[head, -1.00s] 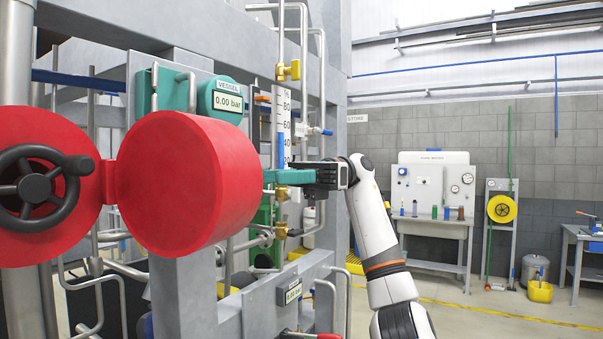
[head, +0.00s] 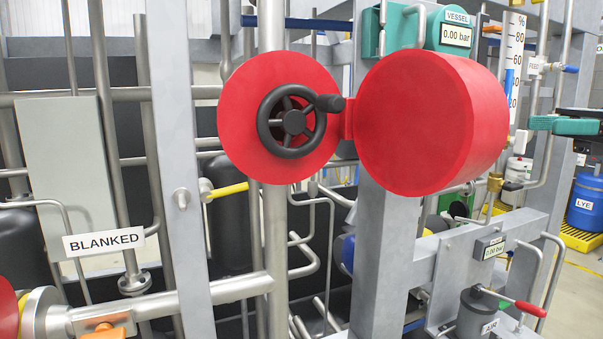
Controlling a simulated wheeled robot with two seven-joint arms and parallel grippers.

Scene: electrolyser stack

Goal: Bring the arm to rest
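My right gripper (head: 545,123) shows at the right edge of the head view, with teal fingers pointing left. Its fingers are seen side-on, so the gap between them cannot be judged. Nothing is visibly held at the fingertips. They stand just right of a red round cover (head: 425,125), with a narrow gap between them in the picture. The cover is joined by a red hinge to a red disc (head: 240,115) around a black handwheel (head: 291,121). Most of my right arm is beyond the right edge. My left gripper is out of view.
Grey frame posts (head: 180,180) and steel pipes (head: 275,240) fill the left and middle. A "BLANKED" sign (head: 104,241) hangs at lower left. A red-handled lever (head: 530,308) juts out at lower right. A blue lye drum (head: 586,205) stands behind at the right.

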